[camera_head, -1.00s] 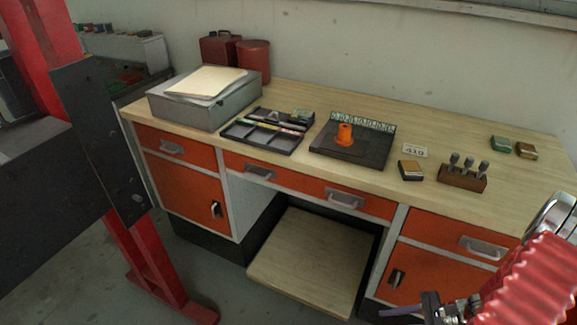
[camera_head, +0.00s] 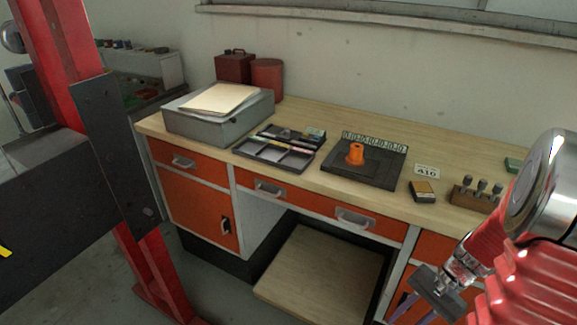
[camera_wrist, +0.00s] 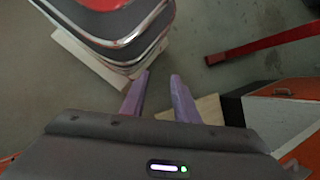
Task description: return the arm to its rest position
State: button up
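My arm, red with a ribbed sleeve and a silver joint, is at the right edge of the head view. My gripper (camera_head: 416,308) hangs below it at the bottom right, in front of the desk (camera_head: 300,185). In the wrist view my gripper (camera_wrist: 161,76) shows two purple fingers with a clear gap between them. Nothing is between the fingers, so it is open and empty. Bare grey floor lies beyond the fingertips.
A red post (camera_head: 60,70) stands at left.

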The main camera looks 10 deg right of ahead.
jog(key=a+r+n+t+h, duration=0.2)
jog(key=a+r, duration=0.3)
jog(key=r, duration=0.3)
jog(key=s+a+r+n+t+h, duration=0.1)
jog(key=a+r+n+t, duration=0.1)
jog(key=a+r+n, duration=0.3)
jog(key=a+r+n+t+h, duration=0.2)
jog(key=a+r+n, duration=0.2)
jog(key=r, duration=0.7)
jog(key=shift+s+a+r+t+h, duration=0.2)
jog(key=shift+a+r+t+h, duration=0.15)
jog(key=shift+a, duration=0.8)
